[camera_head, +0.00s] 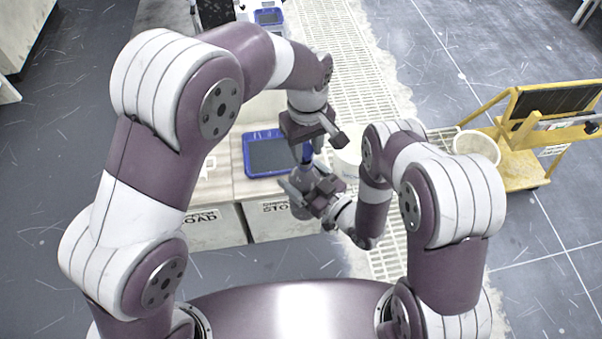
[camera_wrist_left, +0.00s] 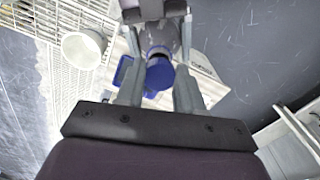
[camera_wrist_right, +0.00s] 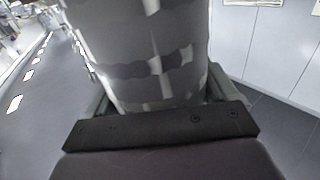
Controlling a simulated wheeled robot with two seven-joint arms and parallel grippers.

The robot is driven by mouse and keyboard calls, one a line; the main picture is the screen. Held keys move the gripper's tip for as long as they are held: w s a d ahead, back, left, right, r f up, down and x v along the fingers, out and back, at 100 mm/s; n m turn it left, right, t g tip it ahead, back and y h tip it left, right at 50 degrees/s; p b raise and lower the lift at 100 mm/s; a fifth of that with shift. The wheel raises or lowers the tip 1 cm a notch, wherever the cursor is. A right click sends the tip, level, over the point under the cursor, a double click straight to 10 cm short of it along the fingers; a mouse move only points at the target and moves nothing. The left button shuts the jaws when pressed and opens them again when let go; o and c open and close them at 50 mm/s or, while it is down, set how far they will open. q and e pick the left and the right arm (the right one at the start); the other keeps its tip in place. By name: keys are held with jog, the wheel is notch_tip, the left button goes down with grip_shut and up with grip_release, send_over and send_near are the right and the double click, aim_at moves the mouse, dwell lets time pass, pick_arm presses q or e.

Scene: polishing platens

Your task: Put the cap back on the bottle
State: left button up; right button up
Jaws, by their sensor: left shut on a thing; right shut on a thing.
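The blue cap (camera_head: 307,153) is in my left gripper (camera_head: 308,146), which is shut on it and points down above the bottle. In the left wrist view the cap (camera_wrist_left: 160,73) sits between the two fingers, with the bottle (camera_wrist_left: 158,38) beyond it. My right gripper (camera_head: 307,188) is shut around the bottle's side. The bottle (camera_wrist_right: 150,55) fills the middle of the right wrist view, grey with a patchy pattern. The cap is roughly in line with the bottle's top. I cannot tell whether the cap touches the neck, which is hidden.
A blue-rimmed tray (camera_head: 247,170) lies on the bench left of the grippers. A white tub (camera_head: 348,158) stands close to their right. A yellow cart (camera_head: 520,165) with a pale bucket (camera_head: 478,147) stands farther right. Grated flooring (camera_head: 340,65) runs behind.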

pick_arm(q)
jog(key=shift+s, duration=0.1)
dwell(0.6)
jog(key=shift+f, duration=0.85)
jog(key=shift+f, duration=0.55)
